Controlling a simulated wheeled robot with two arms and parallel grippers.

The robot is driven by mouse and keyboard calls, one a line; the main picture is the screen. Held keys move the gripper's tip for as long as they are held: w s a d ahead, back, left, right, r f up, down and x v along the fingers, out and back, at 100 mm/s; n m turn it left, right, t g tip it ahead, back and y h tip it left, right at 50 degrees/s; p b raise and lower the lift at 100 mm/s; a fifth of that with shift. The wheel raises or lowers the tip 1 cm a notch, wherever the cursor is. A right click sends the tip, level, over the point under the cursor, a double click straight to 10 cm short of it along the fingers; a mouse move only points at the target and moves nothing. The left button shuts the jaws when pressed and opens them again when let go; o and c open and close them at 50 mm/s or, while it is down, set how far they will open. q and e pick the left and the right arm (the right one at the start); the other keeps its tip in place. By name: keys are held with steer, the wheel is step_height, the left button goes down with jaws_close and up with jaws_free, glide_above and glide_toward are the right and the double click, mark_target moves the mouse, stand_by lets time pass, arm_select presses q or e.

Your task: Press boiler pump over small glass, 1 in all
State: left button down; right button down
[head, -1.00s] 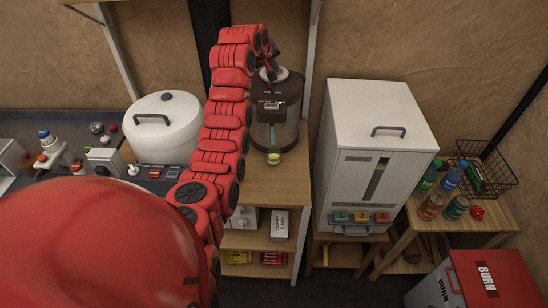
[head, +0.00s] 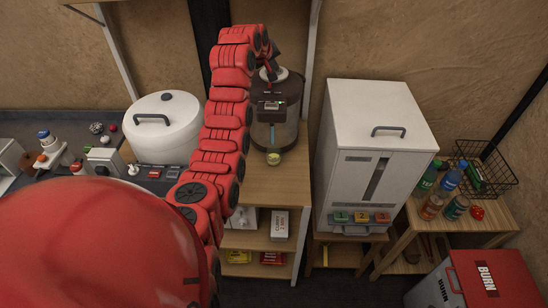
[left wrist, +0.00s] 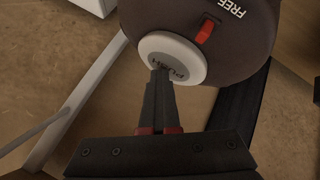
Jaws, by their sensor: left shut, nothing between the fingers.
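In the head view my left gripper (head: 271,68) points down at the lid. The small glass (head: 273,158), with something yellow-green in it, stands right in front of the boiler. My right gripper is not in view.
A white lidded pot (head: 165,130) stands left of my arm. A tall white dispenser (head: 375,150) stands to the right. Bottles (head: 450,180) and a wire basket (head: 490,165) are farther right. A red-lidded BURN bin (head: 490,278) is at lower right.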

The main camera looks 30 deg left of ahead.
arm_select(q)
steer(key=shift+f, duration=0.3)
steer(key=shift+s+d+f+b, duration=0.1)
steer(key=shift+s+f+b, duration=0.05)
steer(key=shift+f+b, duration=0.2)
steer(key=shift+f, duration=0.1)
stand_by(0.4)
steer(key=shift+w+r, duration=0.15)
steer(key=shift+r, duration=1.5)
steer(key=shift+w+r, duration=0.1)
steer(key=shift+r, duration=1.5)
